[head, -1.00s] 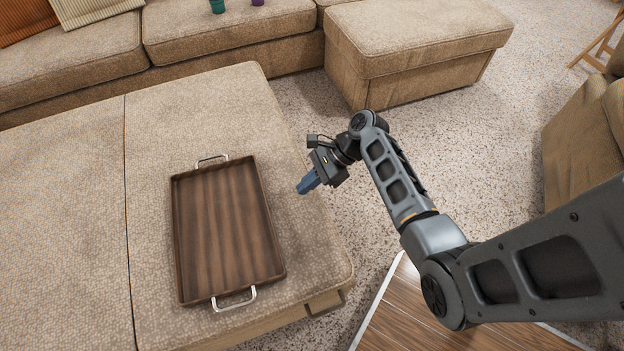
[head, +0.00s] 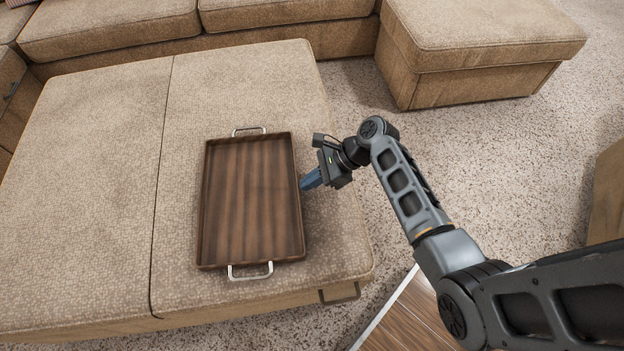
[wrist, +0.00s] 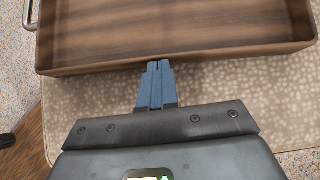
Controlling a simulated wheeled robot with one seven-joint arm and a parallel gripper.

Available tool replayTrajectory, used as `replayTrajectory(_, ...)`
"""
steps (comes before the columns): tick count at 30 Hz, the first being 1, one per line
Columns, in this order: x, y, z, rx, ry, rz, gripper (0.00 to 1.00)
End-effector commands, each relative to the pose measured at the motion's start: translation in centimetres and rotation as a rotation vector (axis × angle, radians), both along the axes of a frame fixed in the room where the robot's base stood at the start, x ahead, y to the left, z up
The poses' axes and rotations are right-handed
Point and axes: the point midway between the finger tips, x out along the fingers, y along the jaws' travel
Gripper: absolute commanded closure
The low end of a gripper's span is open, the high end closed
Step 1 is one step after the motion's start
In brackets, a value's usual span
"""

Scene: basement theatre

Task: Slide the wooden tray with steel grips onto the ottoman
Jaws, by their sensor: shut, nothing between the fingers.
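The wooden tray (head: 250,200) is dark brown, rectangular and empty, with a steel grip at its far end and another at its near end. It lies flat on the beige ottoman (head: 120,190), wholly on its right half. My gripper (head: 305,186) is shut and empty at the tray's right side, with its fingertips at the side wall. In the wrist view the blue fingers (wrist: 157,68) are together and meet the outer face of the tray's wall (wrist: 190,57). I cannot tell for certain whether they press on it.
A beige sectional sofa (head: 270,15) runs along the back, with a separate-looking block seat (head: 480,50) at the back right. Speckled carpet (head: 480,150) lies open to the right. The ottoman's left half is bare. A wooden floor patch (head: 410,320) is at the front.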

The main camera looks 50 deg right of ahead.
Motion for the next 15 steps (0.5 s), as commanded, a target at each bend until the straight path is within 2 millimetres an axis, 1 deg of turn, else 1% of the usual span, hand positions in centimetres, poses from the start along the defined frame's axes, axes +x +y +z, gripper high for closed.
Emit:
replayTrajectory(2,0.3,0.4,0.2,0.0,0.001,0.002,1.0)
replayTrajectory(5,1.3,1.8,0.6,0.002,0.001,0.007,1.0)
replayTrajectory(8,2.9,4.0,0.8,0.002,0.001,0.009,1.0)
replayTrajectory(15,7.2,9.9,0.4,-0.001,0.001,0.01,1.0)
